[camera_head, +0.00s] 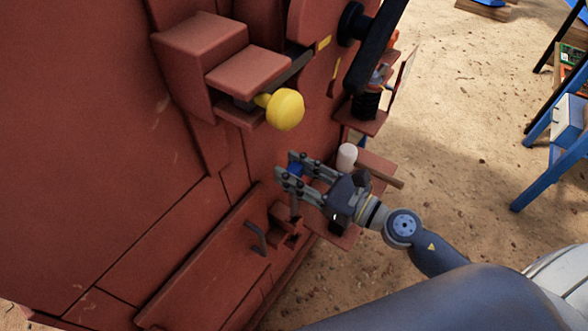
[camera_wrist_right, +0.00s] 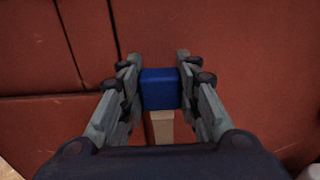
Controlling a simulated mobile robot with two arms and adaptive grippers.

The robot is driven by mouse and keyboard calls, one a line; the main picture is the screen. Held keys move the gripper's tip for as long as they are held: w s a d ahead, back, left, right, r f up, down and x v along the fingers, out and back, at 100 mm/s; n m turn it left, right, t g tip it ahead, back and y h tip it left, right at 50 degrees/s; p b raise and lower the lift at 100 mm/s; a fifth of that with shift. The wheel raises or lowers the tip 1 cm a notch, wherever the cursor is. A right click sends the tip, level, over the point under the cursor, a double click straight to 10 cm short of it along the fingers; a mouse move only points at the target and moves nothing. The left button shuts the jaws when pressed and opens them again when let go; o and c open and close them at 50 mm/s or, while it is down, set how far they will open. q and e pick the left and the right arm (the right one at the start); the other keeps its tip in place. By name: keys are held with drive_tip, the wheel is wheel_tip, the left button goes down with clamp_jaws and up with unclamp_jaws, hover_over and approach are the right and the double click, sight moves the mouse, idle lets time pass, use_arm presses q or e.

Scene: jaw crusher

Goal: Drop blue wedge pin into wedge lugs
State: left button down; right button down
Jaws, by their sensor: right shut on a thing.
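The blue wedge pin (camera_head: 296,169) is between the fingers of my right gripper (camera_head: 288,170). In the right wrist view the blue head of the pin (camera_wrist_right: 160,88) sits squarely between both fingertips (camera_wrist_right: 158,82), and a pale shank shows below it. In the head view the fingers hide most of the pin. Small red brackets that look like the wedge lugs (camera_head: 284,222) stand out from the red machine just below the gripper. The pin appears above them; I cannot tell the exact gap. My left gripper is out of view.
The red crusher wall (camera_head: 90,130) fills the left. A yellow ball knob (camera_head: 285,109) juts out above my gripper. A dark handle (camera_head: 257,238) is on the lower panel. A white cylinder (camera_head: 346,157) stands behind the gripper.

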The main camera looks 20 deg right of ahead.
drive_tip(key=shift+f+b, duration=1.05)
drive_tip(key=shift+f, duration=0.25)
